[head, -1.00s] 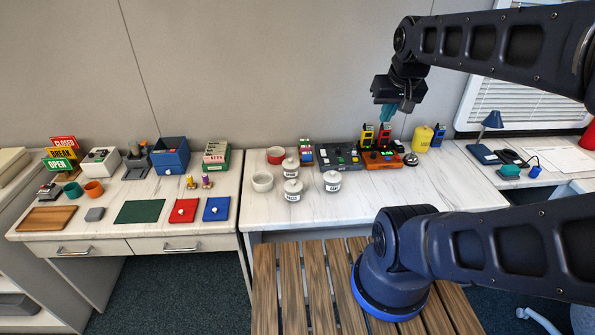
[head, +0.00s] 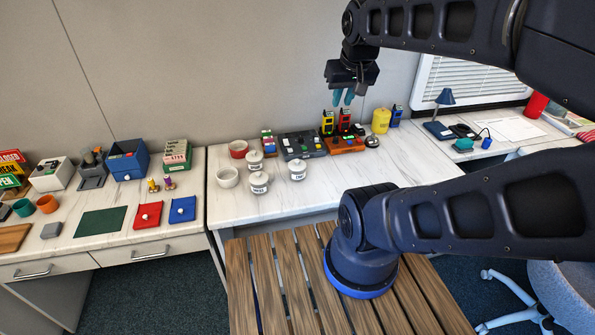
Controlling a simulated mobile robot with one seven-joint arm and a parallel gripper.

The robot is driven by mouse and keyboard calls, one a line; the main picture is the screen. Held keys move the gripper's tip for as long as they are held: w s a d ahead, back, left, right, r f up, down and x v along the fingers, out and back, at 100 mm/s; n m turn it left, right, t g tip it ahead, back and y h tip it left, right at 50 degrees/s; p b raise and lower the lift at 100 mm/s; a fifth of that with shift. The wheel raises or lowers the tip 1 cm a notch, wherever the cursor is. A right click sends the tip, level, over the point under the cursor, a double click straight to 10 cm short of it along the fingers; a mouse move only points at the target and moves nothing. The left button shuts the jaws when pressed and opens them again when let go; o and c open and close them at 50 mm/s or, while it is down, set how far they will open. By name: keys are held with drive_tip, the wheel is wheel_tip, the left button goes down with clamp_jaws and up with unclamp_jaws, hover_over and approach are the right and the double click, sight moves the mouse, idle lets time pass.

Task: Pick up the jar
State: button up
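Three white lidded jars with dark labels stand upright on the marble-topped table: a back jar (head: 255,162), a front jar (head: 259,184) and a right jar (head: 297,171). The labels are too small to read surely. My gripper (head: 343,97) is high above the back of the table, to the right of the jars and well apart from them. Its two teal fingers point down with a small gap between them, and nothing shows in the gap.
A white bowl (head: 228,177) and a red bowl (head: 238,149) stand left of the jars. A dark control box (head: 302,147), an orange tray (head: 345,145) and a yellow canister (head: 381,121) line the back. The table's front right is clear.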

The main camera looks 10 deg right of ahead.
drive_tip(key=o, duration=1.4)
drive_tip(key=m+g+y, duration=0.5)
drive_tip(key=m+y, duration=1)
approach(297, 167)
drive_tip(key=s+a+r, duration=0.3)
drive_tip(key=s+r, duration=0.1)
drive_tip(key=r, duration=0.4)
drive_tip(key=d+f+m+t, duration=0.1)
drive_tip(key=f+m+t, duration=0.1)
drive_tip(key=f, duration=0.2)
drive_tip(key=w+d+f+m+t+y, duration=0.1)
drive_tip(key=f+m+t, duration=0.1)
drive_tip(key=f, duration=0.2)
drive_tip(key=w+d+f+m+t+y, duration=0.1)
drive_tip(key=f+m+t, duration=0.1)
drive_tip(key=f+m, duration=0.1)
drive_tip(key=shift+d+f+t, duration=0.3)
drive_tip(key=shift+d+f, duration=0.05)
drive_tip(key=shift+f, duration=0.1)
drive_tip(key=shift+f+x, duration=0.1)
drive_tip(key=shift+x, duration=2.55)
drive_tip(key=shift+f+x, duration=0.15)
drive_tip(key=shift+x, duration=2.55)
